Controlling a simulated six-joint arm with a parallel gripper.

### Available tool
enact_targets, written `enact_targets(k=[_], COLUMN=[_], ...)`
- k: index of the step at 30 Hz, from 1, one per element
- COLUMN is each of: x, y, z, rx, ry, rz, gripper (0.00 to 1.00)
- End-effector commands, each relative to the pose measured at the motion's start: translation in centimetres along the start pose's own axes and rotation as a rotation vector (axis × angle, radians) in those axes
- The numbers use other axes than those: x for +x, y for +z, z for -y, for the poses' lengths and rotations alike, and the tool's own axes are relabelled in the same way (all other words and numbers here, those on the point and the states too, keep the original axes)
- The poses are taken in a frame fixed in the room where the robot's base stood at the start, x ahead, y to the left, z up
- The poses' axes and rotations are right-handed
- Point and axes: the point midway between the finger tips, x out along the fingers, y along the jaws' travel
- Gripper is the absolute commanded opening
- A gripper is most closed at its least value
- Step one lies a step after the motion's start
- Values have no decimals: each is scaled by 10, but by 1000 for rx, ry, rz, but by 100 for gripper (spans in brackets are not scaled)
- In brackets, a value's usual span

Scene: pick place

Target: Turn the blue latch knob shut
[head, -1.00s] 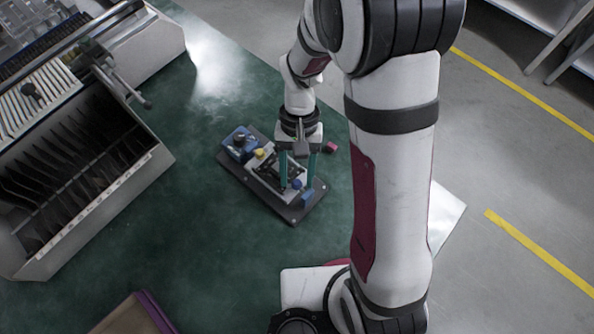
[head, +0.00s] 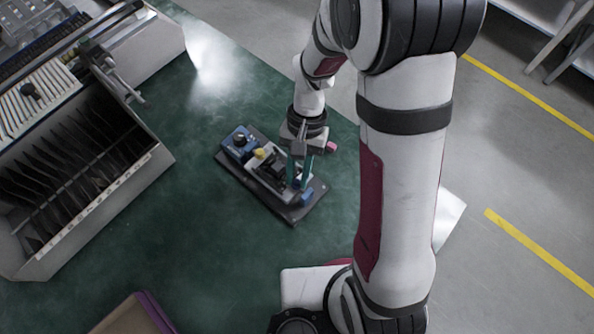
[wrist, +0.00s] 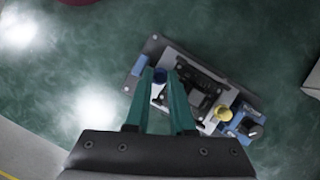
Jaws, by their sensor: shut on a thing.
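The blue latch knob (wrist: 160,76) is a small round knob near one end of a dark fixture board (wrist: 140,62). In the wrist view it lies between the tips of my gripper's two green fingers (wrist: 160,74). My gripper (head: 299,185) points down over the board in the head view and is shut on the knob. The fingers largely hide the knob (head: 297,184) there. A black and grey latch mechanism (wrist: 197,90) sits beside it on the board. The latch's exact position is hard to make out.
A yellow knob (head: 259,153) and a blue box with a black dial (head: 239,143) share the board. A small blue block (head: 308,195) sits by the gripper. A slotted machine (head: 90,150) stands left.

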Motion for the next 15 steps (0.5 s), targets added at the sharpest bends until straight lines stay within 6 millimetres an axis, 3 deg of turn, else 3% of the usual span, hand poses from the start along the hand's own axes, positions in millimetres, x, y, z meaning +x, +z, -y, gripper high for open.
enact_targets(k=[15], x=[0], y=[0], z=[-4], rx=[394], ry=[-164], rz=[0], gripper=[0])
